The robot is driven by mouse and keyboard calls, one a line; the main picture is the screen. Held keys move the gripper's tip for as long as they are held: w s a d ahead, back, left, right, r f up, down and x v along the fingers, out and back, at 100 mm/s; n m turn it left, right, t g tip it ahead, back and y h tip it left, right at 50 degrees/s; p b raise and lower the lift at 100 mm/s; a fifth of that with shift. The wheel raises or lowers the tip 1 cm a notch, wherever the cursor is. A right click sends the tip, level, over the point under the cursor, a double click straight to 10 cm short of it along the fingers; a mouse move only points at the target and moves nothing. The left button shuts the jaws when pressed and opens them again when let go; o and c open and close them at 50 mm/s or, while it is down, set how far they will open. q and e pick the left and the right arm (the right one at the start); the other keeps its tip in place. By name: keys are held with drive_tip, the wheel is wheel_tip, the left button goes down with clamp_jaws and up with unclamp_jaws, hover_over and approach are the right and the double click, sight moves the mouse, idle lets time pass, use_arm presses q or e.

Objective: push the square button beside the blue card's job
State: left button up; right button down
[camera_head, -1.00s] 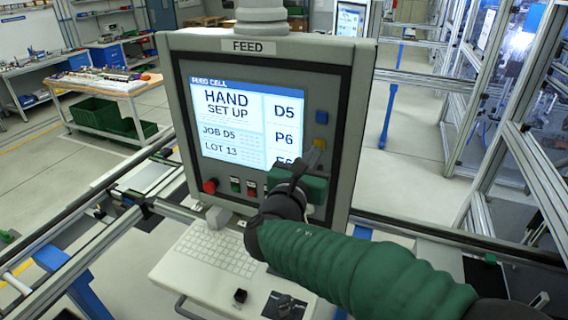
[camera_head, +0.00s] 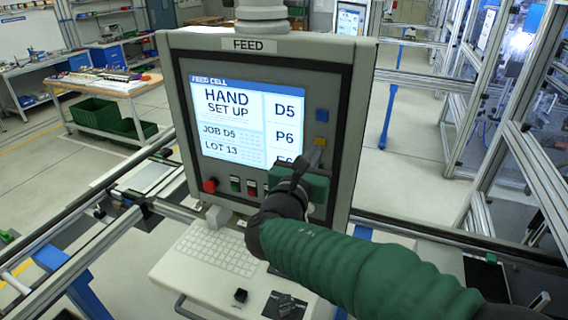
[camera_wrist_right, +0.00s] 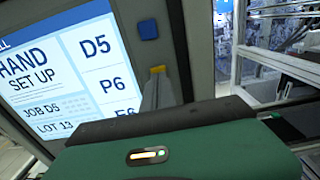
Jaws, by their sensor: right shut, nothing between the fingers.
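The FEED panel (camera_head: 360,105) stands upright in front of me. Its lit screen (camera_head: 228,122) reads HAND SET UP, JOB D5, LOT 13, with a right column of D5, P6 and a partly hidden third label. A blue square button (camera_head: 321,115) sits beside D5, and also shows in the right wrist view (camera_wrist_right: 148,29). A yellow square button (camera_head: 320,143) sits beside P6. My right gripper (camera_head: 315,156) is shut and empty, its tips at the yellow button's lower edge; I cannot tell whether they touch. The area beside the third label is hidden. I see no blue card.
A red knob (camera_head: 210,186) and small switches line the panel below the screen. A keyboard shelf (camera_head: 215,245) juts out beneath. Metal rails run to both sides. A bench with green bins (camera_head: 95,112) stands at the far left.

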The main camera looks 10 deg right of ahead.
drive_tip(key=shift+x, duration=1)
idle(0.6)
drive_tip(key=shift+s+a, duration=0.1)
drive_tip(key=shift+a, duration=0.05)
drive_tip(key=b+v, duration=0.1)
drive_tip(key=v, duration=0.3)
drive_tip(key=shift+s+a, duration=0.2)
drive_tip(key=shift+s, duration=0.1)
